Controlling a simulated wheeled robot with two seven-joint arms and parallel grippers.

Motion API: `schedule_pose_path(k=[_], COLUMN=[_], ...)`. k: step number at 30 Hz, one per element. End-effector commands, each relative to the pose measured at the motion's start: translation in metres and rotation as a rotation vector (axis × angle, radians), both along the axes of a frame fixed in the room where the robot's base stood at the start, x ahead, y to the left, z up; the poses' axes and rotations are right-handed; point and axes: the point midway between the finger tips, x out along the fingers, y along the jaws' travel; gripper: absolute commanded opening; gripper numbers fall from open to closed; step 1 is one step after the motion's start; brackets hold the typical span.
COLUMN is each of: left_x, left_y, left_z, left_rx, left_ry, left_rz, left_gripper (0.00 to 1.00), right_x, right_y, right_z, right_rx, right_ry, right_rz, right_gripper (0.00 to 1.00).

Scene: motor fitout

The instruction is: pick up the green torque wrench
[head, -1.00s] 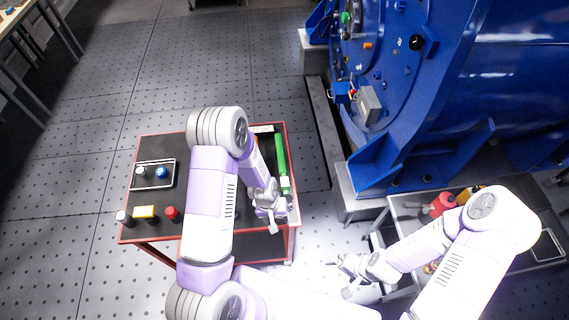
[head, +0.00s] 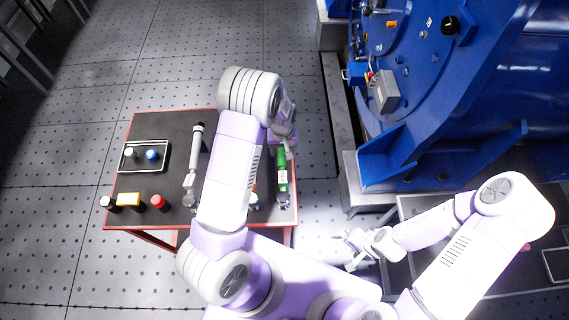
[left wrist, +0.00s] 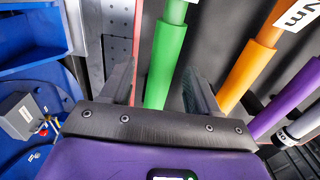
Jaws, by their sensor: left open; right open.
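The green torque wrench (head: 282,168) lies along the right side of the black-topped cart, its far end hidden by my left gripper. My left gripper (head: 284,140) is over that far end, open. In the left wrist view the wrench's green handle (left wrist: 166,55) runs between the two open fingers (left wrist: 158,80); I cannot tell how far down the fingers reach around it. A white label shows on the wrench in the head view. My right gripper (head: 354,250) is open and empty, low to the right of the cart.
An orange wrench (left wrist: 248,72), a purple one (left wrist: 290,98) and a grey one (left wrist: 300,125) lie beside the green. The blue motor (head: 480,100) stands right.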

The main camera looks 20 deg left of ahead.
Motion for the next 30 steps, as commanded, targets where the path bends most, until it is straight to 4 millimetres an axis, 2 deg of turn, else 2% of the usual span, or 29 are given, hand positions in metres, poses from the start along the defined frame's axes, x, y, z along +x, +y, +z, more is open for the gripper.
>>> schedule_pose_path(k=[12, 21, 30], left_x=[0.004, 0.004, 0.004], left_y=[0.004, 0.004, 0.004], left_z=[-0.054, -0.058, -0.058], left_rx=[0.000, -0.001, -0.001], left_ry=[0.003, 0.000, 0.000], left_rz=[0.000, 0.000, 0.000], left_gripper=[0.61, 0.59, 0.13], right_x=[0.000, 0.000, 0.000], right_y=[0.000, 0.000, 0.000], right_z=[0.003, 0.003, 0.003], right_rx=[0.000, 0.000, 0.000], right_ry=[0.000, 0.000, 0.000], right_rz=[0.000, 0.000, 0.000], right_gripper=[1.00, 1.00, 1.00])
